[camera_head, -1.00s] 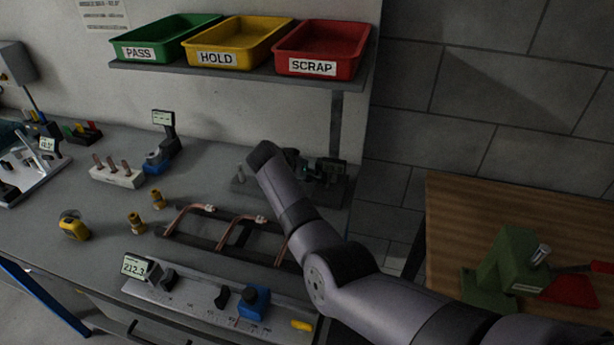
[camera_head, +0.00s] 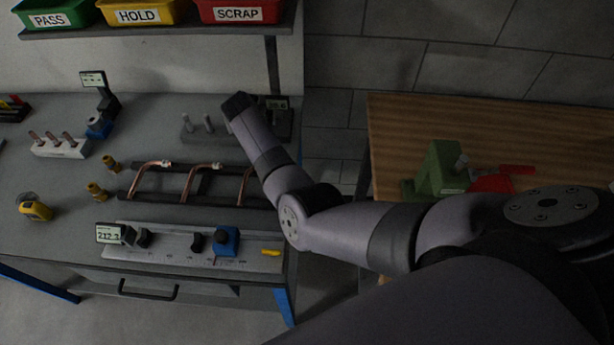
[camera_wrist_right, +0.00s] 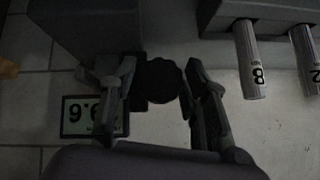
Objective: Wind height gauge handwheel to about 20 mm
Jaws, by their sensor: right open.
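The height gauge (camera_head: 279,121) stands at the back right of the grey bench, partly hidden behind my right arm. In the right wrist view, its display (camera_wrist_right: 85,115) appears upside down and is partly covered by a finger, so the full reading is unclear. A dark round knob (camera_wrist_right: 159,80), which looks like the handwheel, sits between the fingers of my right gripper (camera_wrist_right: 161,72). The fingers are open, one on each side of the knob, with a gap visible at the right finger. In the head view the right fingers are hidden by the arm. My left gripper is out of view.
A pin block (camera_head: 190,134) stands beside the gauge, its labelled pins (camera_wrist_right: 251,62) close to the right finger. A rack of copper tubes (camera_head: 190,187) lies in front. A shelf with bins (camera_head: 160,27) hangs above. A wooden table (camera_head: 400,120) with a green press stands right.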

